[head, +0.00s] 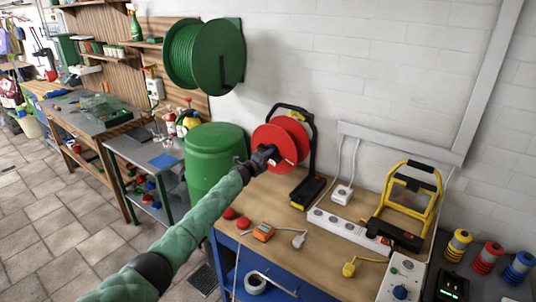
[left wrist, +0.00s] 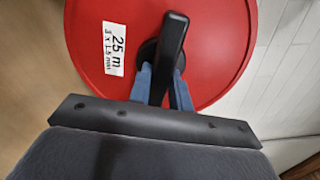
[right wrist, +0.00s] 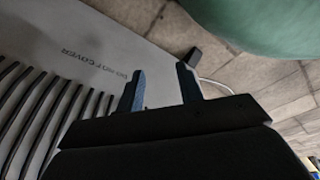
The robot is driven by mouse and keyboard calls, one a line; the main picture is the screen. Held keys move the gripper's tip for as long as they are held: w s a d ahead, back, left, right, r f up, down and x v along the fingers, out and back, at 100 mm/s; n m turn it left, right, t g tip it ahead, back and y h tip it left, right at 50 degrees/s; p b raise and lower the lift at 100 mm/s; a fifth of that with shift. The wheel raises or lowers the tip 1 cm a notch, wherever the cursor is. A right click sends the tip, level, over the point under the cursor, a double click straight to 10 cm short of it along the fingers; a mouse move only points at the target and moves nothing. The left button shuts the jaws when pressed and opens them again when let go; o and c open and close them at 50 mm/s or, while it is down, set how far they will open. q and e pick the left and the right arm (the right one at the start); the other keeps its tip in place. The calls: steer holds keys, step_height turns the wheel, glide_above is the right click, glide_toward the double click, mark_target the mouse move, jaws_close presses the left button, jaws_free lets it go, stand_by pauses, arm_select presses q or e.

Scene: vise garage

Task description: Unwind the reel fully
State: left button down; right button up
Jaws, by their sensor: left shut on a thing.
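The red cable reel (head: 290,137) stands upright in its black frame on the workbench. Its red disc (left wrist: 220,75) fills much of the left wrist view and bears a white label reading 25 m. A black crank handle (left wrist: 172,45) juts from near the hub. My left gripper (head: 264,157) is at the reel's face, and its blue fingers (left wrist: 168,90) are shut on the handle. How much cable is on the drum is hidden behind the disc. My right gripper (right wrist: 158,68) is open and empty above a grey slatted unit marked DO NOT COVER.
On the wooden bench (head: 283,272) are a white power strip (head: 340,229), an orange meter (head: 263,232), a yellow plug (head: 349,269) and a yellow work lamp (head: 410,200). A green barrel (head: 213,150) stands left of the bench. A green hose reel (head: 219,58) hangs on the wall.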

arm_select(q)
steer(key=shift+n+p, duration=0.35)
steer(key=shift+n, duration=0.75)
arm_select(e)
steer(key=shift+s+d+f, duration=0.1)
steer(key=shift+s+f, duration=0.05)
steer(key=shift+s, duration=0.4)
steer(key=shift+s+d+f, duration=0.1)
steer(key=shift+s, duration=0.45)
arm_select(q)
steer(key=c, duration=1.3)
jaws_free()
steer(key=shift+f, duration=0.1)
steer(key=shift+s+a, duration=0.1)
steer(key=shift+a, duration=0.05)
steer(key=shift+b+v, duration=0.45)
steer(key=shift+v, duration=3.3)
arm_select(e)
steer(key=shift+w+a+r, duration=0.15)
steer(key=shift+w+r, duration=0.05)
steer(key=shift+w, duration=0.5)
steer(key=shift+w+a+r, duration=0.15)
steer(key=shift+w+r, duration=0.05)
steer(key=shift+w, duration=0.45)
steer(key=shift+s, duration=0.1)
